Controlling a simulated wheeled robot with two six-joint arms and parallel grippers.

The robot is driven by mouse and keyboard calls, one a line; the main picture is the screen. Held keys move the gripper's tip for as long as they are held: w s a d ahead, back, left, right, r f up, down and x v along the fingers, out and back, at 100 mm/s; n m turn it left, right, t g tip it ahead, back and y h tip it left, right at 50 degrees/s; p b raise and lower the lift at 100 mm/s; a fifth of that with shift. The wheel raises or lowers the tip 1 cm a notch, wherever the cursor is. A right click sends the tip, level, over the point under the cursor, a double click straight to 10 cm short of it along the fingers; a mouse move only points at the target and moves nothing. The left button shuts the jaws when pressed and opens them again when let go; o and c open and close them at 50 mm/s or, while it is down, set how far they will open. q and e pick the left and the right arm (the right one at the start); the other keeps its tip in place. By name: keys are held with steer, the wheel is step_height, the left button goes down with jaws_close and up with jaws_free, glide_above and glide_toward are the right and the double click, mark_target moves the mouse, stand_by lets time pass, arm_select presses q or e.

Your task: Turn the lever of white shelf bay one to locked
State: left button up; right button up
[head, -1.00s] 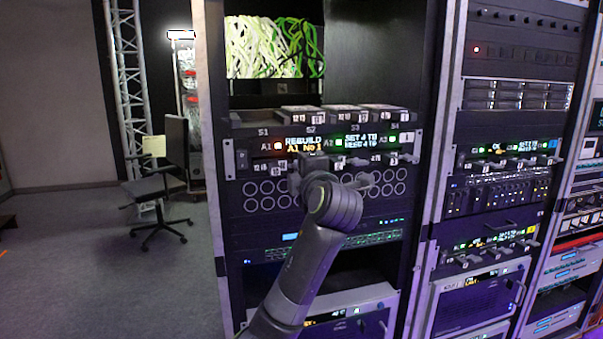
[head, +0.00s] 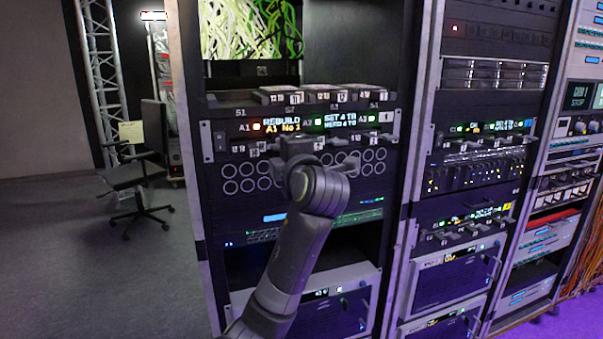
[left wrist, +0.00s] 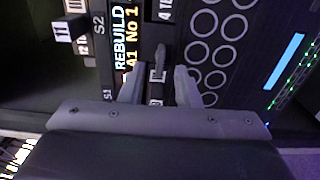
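The unit with white end plates (head: 207,142) has lit displays reading "REBUILD A1 No 1" (head: 282,124) and a row of small levers with white tags below them. My left gripper (head: 300,147) is in front of this row in the head view and hides part of it. In the left wrist view my left gripper (left wrist: 158,85) is open, with one grey lever (left wrist: 158,62) between its fingers, beside the "REBUILD" display (left wrist: 125,45). A gap shows on each side of the lever. I cannot read which bay it belongs to. My right gripper is out of view.
Numbered modules (head: 330,93) stick out on a shelf just above the display unit. A panel of round ports (head: 240,178) lies below the levers. A second rack (head: 480,160) stands to the right. A chair (head: 140,175) stands on open floor at the left.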

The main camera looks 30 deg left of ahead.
arm_select(q)
steer(key=b+v, duration=0.2)
steer(key=v, duration=1.3)
steer(key=shift+b, duration=0.3)
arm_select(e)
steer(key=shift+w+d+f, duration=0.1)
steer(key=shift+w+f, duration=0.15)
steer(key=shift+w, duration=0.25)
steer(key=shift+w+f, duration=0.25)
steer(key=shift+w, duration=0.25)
arm_select(q)
steer(key=shift+a, duration=0.1)
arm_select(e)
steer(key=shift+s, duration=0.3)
